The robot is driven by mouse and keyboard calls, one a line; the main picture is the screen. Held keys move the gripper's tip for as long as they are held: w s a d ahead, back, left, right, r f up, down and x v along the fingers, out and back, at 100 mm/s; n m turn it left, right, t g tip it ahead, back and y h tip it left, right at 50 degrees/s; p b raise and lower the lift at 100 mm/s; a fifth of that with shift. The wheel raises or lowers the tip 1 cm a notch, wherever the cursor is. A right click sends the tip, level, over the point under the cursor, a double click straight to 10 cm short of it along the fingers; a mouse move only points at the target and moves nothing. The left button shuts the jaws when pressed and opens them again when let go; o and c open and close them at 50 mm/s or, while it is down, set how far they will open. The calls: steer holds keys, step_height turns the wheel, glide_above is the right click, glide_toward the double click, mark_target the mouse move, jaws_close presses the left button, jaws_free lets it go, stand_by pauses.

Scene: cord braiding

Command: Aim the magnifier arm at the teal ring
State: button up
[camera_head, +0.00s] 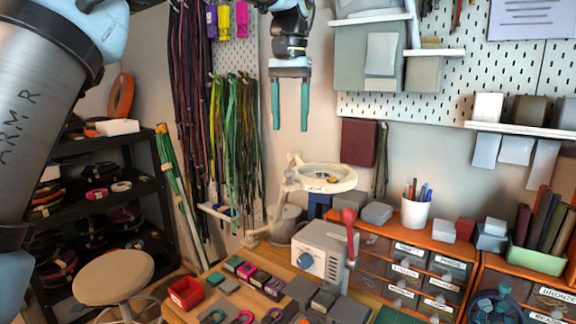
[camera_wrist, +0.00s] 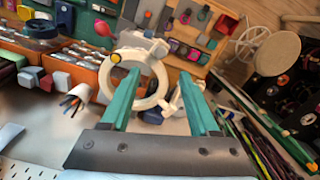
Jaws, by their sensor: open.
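The magnifier is a cream ring-shaped head (camera_head: 326,188) on a jointed cream arm (camera_head: 288,180), beside the wall behind the bench. In the wrist view its head (camera_wrist: 106,80) shows between and beyond my fingers. My gripper (camera_head: 290,122) is open and empty, with two teal fingers pointing down, above and a little left of the magnifier head. The fingers also show in the wrist view (camera_wrist: 161,76). A teal ring (camera_head: 214,317) seems to lie at the bench's front, partly cut by the picture's bottom edge. I cannot tell it clearly in the wrist view.
A grey machine with a red-knobbed lever (camera_head: 320,250) stands on the bench below the magnifier. Pink (camera_head: 245,317) and purple rings lie near the teal one. Orange drawers (camera_head: 408,246) with a pen cup (camera_head: 415,212) are right. Cords hang left. A stool (camera_head: 113,272) stands front left.

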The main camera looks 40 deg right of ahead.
step_height(320, 180, down, 10)
steer(key=shift+w+f+p, duration=0.1)
steer(key=shift+f+p, duration=0.15)
steer(key=shift+p, duration=0.7)
jaws_close()
stand_by(0.9)
